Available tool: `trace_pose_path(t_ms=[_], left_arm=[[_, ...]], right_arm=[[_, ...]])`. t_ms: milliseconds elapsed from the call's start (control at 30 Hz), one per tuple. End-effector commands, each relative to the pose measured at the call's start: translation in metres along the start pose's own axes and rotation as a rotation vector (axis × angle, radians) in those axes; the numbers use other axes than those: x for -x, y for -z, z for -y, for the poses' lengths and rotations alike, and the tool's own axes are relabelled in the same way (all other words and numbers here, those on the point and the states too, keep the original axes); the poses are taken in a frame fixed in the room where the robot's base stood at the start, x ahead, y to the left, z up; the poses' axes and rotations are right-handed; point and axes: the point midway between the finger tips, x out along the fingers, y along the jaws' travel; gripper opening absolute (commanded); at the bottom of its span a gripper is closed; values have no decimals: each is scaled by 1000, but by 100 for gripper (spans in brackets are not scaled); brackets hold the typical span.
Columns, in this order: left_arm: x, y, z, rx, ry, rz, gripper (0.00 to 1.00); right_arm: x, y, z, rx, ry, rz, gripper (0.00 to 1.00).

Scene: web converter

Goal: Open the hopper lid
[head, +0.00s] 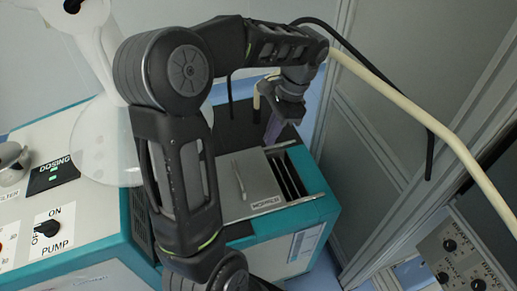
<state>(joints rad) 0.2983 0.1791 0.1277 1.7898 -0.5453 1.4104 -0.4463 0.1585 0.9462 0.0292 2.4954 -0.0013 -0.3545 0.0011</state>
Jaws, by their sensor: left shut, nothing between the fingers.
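The hopper lid (258,181) is a flat grey plate with a thin bar handle (239,180) and a HOPPER label near its front edge. It lies on top of the teal and white machine, in the middle of the head view. A dark slatted opening (288,178) shows along the right side of the lid. My left gripper (271,134) is shut and empty, pointing down by the lid's far edge. Whether it touches the lid I cannot tell. My left arm hides part of the lid's left surroundings. My right gripper is not in view.
A panel with DOSING and PUMP controls (47,226) lies at left, beside a translucent white round part (105,142). A cream pipe (420,123) and grey cabinet walls stand at right. A brake panel (462,252) is at lower right.

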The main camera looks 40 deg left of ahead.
Motion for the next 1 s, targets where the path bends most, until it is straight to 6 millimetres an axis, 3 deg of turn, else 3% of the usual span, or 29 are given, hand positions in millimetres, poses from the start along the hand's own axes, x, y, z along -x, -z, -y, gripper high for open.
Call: trace_pose_path(t_ms=[200,600,800,1000], left_arm=[[-29,2,0,1,0,1,0],[-99,-4,0,1,-3,3,0],[-110,-29,0,1,-1,1,0],[-115,-36,0,1,0,0,0]], right_arm=[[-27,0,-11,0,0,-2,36],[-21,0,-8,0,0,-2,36],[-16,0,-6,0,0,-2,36],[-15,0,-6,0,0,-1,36]])
